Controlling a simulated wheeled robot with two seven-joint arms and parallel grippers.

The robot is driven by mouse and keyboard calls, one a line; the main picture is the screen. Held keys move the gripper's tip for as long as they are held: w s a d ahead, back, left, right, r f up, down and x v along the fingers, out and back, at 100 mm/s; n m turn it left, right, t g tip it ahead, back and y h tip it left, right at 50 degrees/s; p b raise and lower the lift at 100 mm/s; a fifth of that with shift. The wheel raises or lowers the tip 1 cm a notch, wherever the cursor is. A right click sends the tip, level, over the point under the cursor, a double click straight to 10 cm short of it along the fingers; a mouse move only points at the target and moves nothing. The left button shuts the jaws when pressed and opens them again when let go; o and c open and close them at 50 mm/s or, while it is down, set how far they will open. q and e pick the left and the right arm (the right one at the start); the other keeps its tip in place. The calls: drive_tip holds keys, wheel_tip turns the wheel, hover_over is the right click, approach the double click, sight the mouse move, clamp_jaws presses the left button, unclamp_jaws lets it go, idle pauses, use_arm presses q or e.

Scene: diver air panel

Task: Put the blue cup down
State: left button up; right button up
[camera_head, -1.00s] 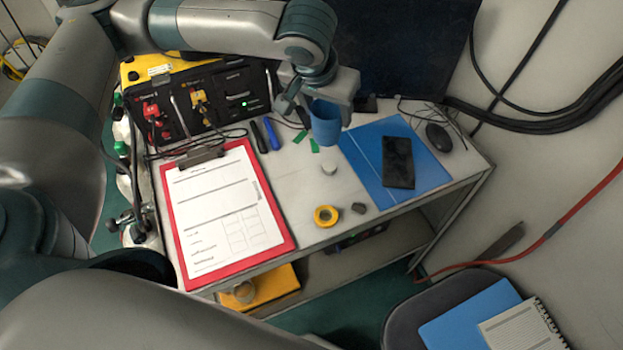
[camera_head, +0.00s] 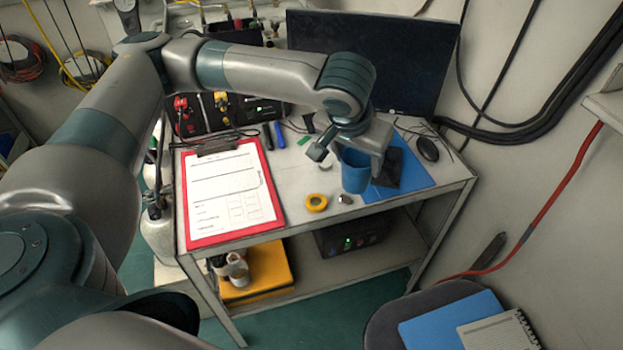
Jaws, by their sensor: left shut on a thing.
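The blue cup (camera_head: 355,173) is upright at the front right of the white table (camera_head: 290,180), over the left edge of a blue folder (camera_head: 412,172). My left gripper (camera_head: 347,155) is shut on the cup near its rim, with one finger to its left and one to its right. I cannot tell whether the cup's base touches the folder or hangs just above it. The gripper covers part of the cup's rim. My right gripper is not in view.
A black phone (camera_head: 402,170) lies on the folder right beside the cup. Yellow tape (camera_head: 316,202) and a small dark item (camera_head: 345,199) are near the front edge. A red clipboard (camera_head: 278,221) lies left. A monitor (camera_head: 372,60) stands behind.

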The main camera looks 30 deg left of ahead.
use_arm(q)
drive_tip(key=shift+w+a+f, duration=0.1)
drive_tip(key=shift+a, duration=0.05)
drive_tip(key=shift+w+d+r, duration=0.2)
drive_tip(key=shift+w+d, duration=0.2)
drive_tip(key=shift+w, duration=0.05)
drive_tip(key=shift+w+r+p, duration=0.1)
drive_tip(key=shift+w+p, duration=0.3)
drive_tip(key=shift+w, duration=0.2)
drive_tip(key=shift+w+a, duration=0.15)
drive_tip(key=shift+w, duration=0.15)
drive_tip(key=shift+n, duration=0.4)
drive_tip(key=shift+w+a+f+p, duration=0.15)
drive_tip(key=shift+a+f, duration=0.15)
drive_tip(key=shift+a, duration=0.45)
drive_tip(key=shift+w+a+f+p, duration=0.2)
drive_tip(key=shift+a+f, duration=0.1)
drive_tip(key=shift+a, duration=0.45)
drive_tip(key=shift+w+a+f+p, duration=0.15)
drive_tip(key=shift+a+f, duration=0.15)
drive_tip(key=shift+a, duration=0.45)
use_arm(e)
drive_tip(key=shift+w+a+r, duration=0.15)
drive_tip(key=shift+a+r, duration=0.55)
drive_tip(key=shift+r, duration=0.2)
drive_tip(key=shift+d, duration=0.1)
